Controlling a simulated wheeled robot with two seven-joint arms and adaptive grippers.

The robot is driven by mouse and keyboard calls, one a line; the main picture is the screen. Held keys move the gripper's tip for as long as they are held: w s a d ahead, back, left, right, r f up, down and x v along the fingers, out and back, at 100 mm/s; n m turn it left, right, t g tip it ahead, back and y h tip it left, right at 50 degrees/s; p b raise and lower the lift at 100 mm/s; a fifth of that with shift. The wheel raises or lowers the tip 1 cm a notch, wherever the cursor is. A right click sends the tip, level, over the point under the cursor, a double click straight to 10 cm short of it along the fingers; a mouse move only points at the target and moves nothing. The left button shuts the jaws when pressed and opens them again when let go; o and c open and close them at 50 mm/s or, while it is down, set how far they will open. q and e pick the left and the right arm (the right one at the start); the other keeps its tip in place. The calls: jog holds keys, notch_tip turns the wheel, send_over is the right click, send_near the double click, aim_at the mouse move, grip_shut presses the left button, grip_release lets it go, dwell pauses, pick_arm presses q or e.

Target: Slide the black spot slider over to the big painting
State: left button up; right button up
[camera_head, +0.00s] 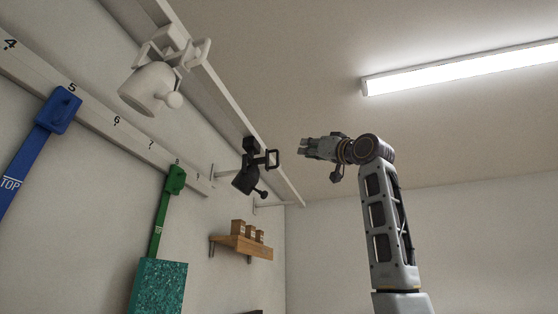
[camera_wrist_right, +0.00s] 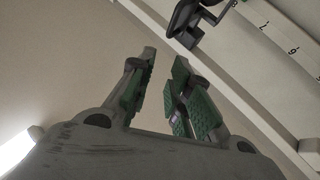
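The black spot slider (camera_head: 247,178) hangs on the white ceiling-side rail (camera_head: 228,103), toward its far end, with a square loop handle (camera_head: 273,158) on its right. My right gripper (camera_head: 304,148) is to the right of the handle, apart from it, pointing left toward it. In the right wrist view my gripper (camera_wrist_right: 164,60) is open and empty, and the black spot slider (camera_wrist_right: 187,18) is beyond the fingertips at the top. A teal speckled panel (camera_head: 160,287) hangs on the wall, cut off below; I cannot tell whether it is the big painting. My left gripper is not in view.
A white spot (camera_head: 148,88) sits nearer on the same rail. A numbered wall strip (camera_head: 130,128) carries a blue hanger (camera_head: 60,108) and a green hanger (camera_head: 174,180). A wooden shelf (camera_head: 240,245) holds small boxes. A lit tube lamp (camera_head: 460,68) is on the ceiling.

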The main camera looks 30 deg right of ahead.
jog(key=shift+w+a+f+g, duration=0.25)
jog(key=shift+f+g, duration=0.1)
jog(key=shift+f, duration=0.25)
jog(key=shift+w+a+f+g, duration=0.2)
jog(key=shift+f+g, duration=0.15)
jog(key=shift+f, duration=0.25)
jog(key=p+x, duration=0.7)
jog(key=x, duration=0.6)
jog(key=shift+w+r, duration=0.25)
jog(key=shift+w, duration=0.05)
jog(key=shift+a, duration=0.1)
grip_shut()
